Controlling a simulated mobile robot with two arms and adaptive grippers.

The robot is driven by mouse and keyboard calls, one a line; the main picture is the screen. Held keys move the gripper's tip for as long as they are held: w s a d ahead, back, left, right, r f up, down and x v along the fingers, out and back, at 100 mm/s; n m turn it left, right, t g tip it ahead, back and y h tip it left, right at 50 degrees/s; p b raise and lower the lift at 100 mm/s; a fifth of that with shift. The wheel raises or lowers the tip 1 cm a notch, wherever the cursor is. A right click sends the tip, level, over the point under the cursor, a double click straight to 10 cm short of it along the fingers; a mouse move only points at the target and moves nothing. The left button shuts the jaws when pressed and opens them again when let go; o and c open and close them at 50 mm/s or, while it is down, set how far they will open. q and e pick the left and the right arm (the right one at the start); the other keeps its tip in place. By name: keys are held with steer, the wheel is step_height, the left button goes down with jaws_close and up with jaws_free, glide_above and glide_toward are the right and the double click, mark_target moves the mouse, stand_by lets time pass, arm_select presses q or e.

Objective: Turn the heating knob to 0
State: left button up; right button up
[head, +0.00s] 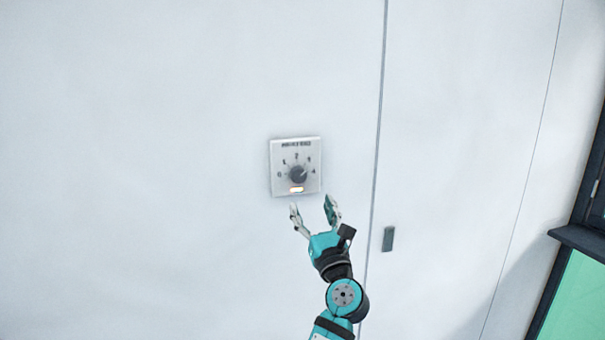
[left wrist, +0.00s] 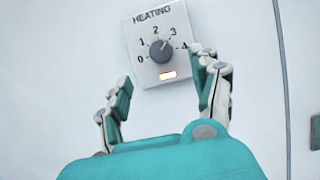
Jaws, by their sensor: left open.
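The heating panel (head: 279,156) is a pale square plate on the white wall, marked 0 to 4 in an arc. Its dark round knob (head: 298,174) sits in the middle; it also shows in the left wrist view (left wrist: 162,50). The knob's pointer seems turned to the upper right, near 3; the exact setting is too small to tell. A lit indicator (left wrist: 168,75) glows below the knob. My left gripper (head: 312,204) is open and empty just below the panel, fingers pointing up at it, apart from the knob. My right gripper is not in view.
The wall around the panel is flat and clear. A vertical seam runs to the right of the panel. A small grey-green plate (head: 388,239) is on the wall at the lower right. A dark-framed window (head: 578,240) stands at the far right.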

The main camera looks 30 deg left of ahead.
mark_target(300, 177)
arm_select(q)
steer(key=p+x, duration=0.2)
steer(key=x, duration=0.8)
steer(key=shift+w+a, duration=0.15)
steer(key=shift+w, duration=0.05)
steer(key=shift+f, duration=0.1)
steer(key=c, duration=1.1)
steer(key=shift+c, duration=0.4)
